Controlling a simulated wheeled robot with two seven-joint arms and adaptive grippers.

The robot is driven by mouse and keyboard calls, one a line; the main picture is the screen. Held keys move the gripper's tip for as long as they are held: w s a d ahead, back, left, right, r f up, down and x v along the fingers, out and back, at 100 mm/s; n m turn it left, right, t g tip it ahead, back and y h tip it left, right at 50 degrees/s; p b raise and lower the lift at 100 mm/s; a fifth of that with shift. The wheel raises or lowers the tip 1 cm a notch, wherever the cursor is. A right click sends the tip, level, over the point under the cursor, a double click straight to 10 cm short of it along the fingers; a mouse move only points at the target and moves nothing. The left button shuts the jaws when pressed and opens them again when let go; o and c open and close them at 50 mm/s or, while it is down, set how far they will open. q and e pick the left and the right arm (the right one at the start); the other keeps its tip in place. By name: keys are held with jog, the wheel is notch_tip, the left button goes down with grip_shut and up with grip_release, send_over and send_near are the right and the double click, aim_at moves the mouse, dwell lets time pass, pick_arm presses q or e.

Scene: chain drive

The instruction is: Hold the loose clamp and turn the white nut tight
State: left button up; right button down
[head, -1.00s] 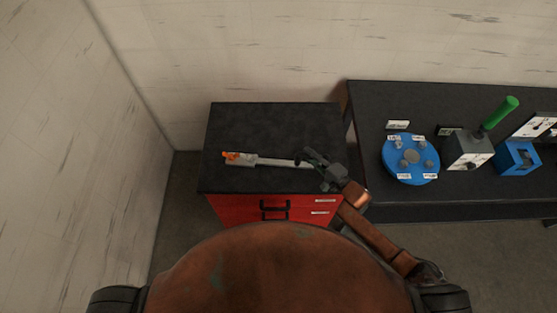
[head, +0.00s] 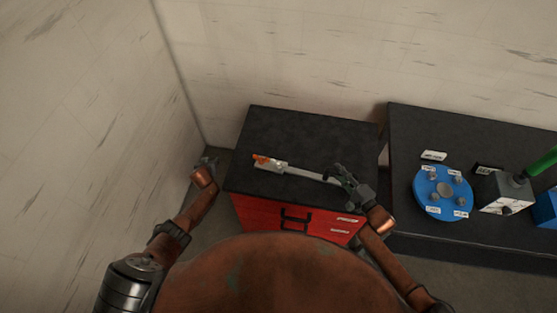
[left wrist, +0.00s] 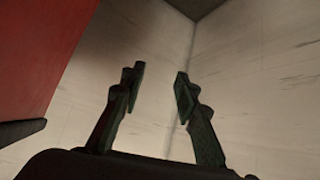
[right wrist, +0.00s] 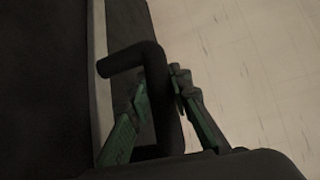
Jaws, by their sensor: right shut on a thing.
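A long grey bar (head: 305,173) lies on the black top of a red cabinet. At its left end are a small orange piece (head: 262,159) and a whitish part (head: 278,166). I cannot tell which parts are the clamp and the white nut. My right gripper (head: 340,172) is at the bar's right end. In the right wrist view, its fingers (right wrist: 160,103) are shut on a black bent handle (right wrist: 157,75). My left gripper (head: 207,163) is left of the cabinet, apart from the bar. In the left wrist view its fingers (left wrist: 160,82) are open and empty.
The red cabinet (head: 280,216) has drawer handles on its front. Its black top (head: 300,135) is otherwise clear. To the right, a dark table (head: 430,130) carries a blue disc (head: 441,192), a grey box (head: 500,193) and a green handle (head: 541,163). A wall stands close on the left.

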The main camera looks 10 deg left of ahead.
pick_arm(q)
jog(key=w+d+r+n+t, duration=0.1)
jog(key=w+d+r+n, duration=0.15)
jog(key=w+r, duration=0.95)
jog(key=d+r+n+g, duration=0.1)
jog(key=d+r+n, duration=0.1)
jog(key=d, duration=0.3)
jog(key=d+r+n+g+h, duration=0.1)
jog(key=d+r+n, duration=0.1)
jog(key=d, duration=0.3)
jog(key=d+r+n+g, duration=0.1)
jog(key=d+r+n, duration=0.2)
jog(key=d+r, duration=0.1)
jog(key=shift+s+d+r, duration=0.2)
jog(key=shift+s+d, duration=0.15)
jog(key=shift+d, duration=0.15)
jog(key=s+d+r+n+g+h, duration=0.1)
jog(key=s+d+r+g+h, duration=0.2)
jog(key=d, duration=0.5)
jog(key=g+y, duration=0.1)
jog(key=g, duration=0.3)
send_near(279, 163)
notch_tip(279, 163, down, 7)
jog(key=shift+s+d+f, duration=0.15)
jog(key=shift+f, duration=0.1)
jog(key=shift+c, duration=0.6)
grip_shut()
